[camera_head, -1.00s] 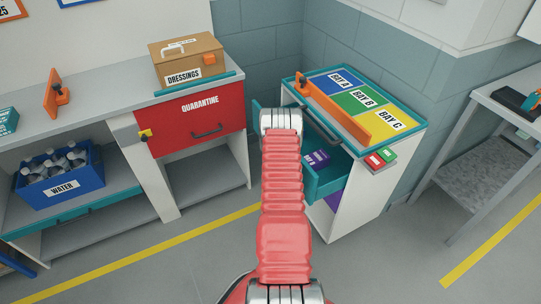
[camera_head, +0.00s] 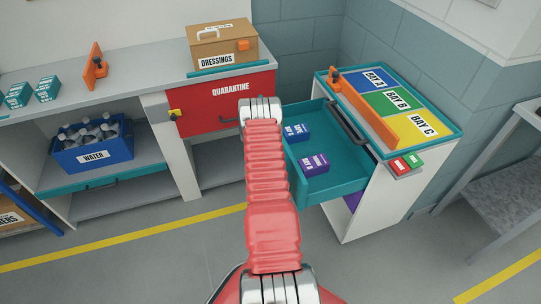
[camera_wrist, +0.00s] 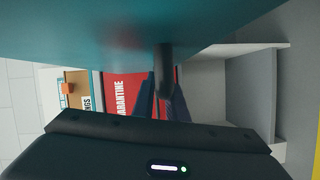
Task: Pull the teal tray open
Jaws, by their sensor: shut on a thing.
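The teal tray (camera_head: 345,168) stands pulled out to the left from the white cabinet below the bay top. A blue box (camera_head: 297,132) and a purple box (camera_head: 314,164) lie in it. In the wrist view the tray's teal face (camera_wrist: 90,30) fills the top, and its dark handle (camera_wrist: 165,62) reaches down between the fingers. My gripper (camera_wrist: 166,100) is shut on this handle. In the head view my red arm hides the gripper and the tray's front end.
The red quarantine drawer (camera_head: 225,104) is left of the tray, under a counter with a dressings box (camera_head: 222,46). A blue water crate (camera_head: 92,152) sits on a lower shelf. A grey table (camera_head: 505,200) stands at right. Floor in front is clear.

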